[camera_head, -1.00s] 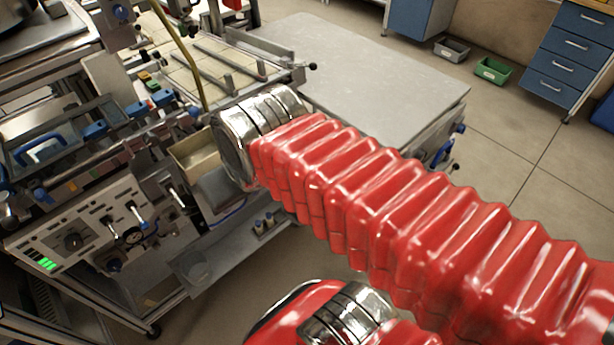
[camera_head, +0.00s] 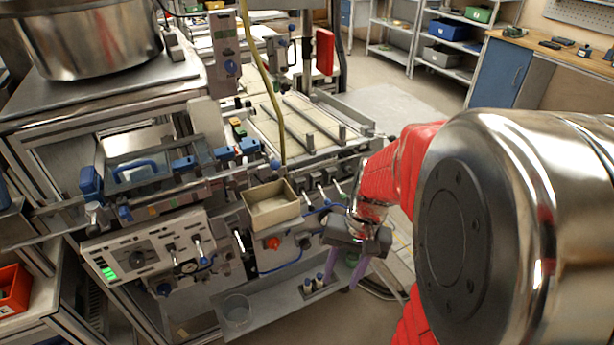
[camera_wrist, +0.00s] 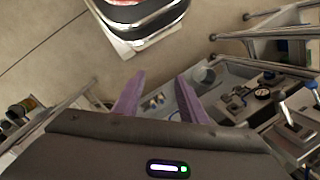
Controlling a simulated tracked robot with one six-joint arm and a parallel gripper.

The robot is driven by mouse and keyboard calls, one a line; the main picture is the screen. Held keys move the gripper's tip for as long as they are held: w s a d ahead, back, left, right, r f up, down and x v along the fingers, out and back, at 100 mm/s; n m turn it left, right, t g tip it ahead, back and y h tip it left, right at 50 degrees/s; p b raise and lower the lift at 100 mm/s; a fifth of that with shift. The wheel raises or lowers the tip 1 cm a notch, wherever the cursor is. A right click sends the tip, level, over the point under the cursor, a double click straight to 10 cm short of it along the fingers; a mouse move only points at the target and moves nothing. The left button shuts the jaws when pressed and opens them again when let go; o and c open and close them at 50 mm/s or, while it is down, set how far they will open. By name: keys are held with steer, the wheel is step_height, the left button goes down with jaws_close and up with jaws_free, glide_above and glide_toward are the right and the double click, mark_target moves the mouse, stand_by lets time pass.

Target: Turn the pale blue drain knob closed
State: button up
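My gripper (camera_head: 380,288) hangs to the right of the machine's front in the head view, its purple fingers pointing down. In the wrist view its two fingers (camera_wrist: 160,80) are spread apart with nothing between them. I cannot pick out the pale blue drain knob for certain. My gripper is well to the right of both and touches neither. The right part of the machine front is partly hidden by my arm.
A beige tray (camera_head: 270,222) sticks out from the machine front beside an orange-red knob (camera_head: 273,243). A yellow hose (camera_head: 268,85) hangs above. Open floor lies in front.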

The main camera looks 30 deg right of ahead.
steer(key=w+d+f+m+t+y, duration=0.2)
steer(key=d+f+m+t+y, duration=0.1)
steer(key=f+m, duration=0.4)
steer(key=w+d+f+m+t+y, duration=0.1)
steer(key=d+f+m+t+y, duration=0.3)
steer(key=f, duration=0.5)
steer(key=w+d+f+m+t+y, duration=0.2)
steer(key=f+m, duration=0.5)
steer(key=f, duration=0.1)
steer(key=w+d+f+m+t+h, duration=0.1)
steer(key=d+f+m+t+h, duration=0.2)
steer(key=d, duration=0.6)
steer(key=w+d+f+m+t+h, duration=0.2)
steer(key=d+f+m+t+h, duration=0.1)
steer(key=d+m+t+h, duration=0.3)
steer(key=d+m+h, duration=0.2)
steer(key=m, duration=0.1)
steer(key=shift+w+d+f, duration=0.15)
steer(key=shift+d+f, duration=0.2)
steer(key=shift+f, duration=0.05)
steer(key=shift+w, duration=0.15)
steer(key=w, duration=1.3)
steer(key=shift+w+a, duration=0.25)
steer(key=shift+w, duration=0.05)
steer(key=shift+c, duration=0.5)
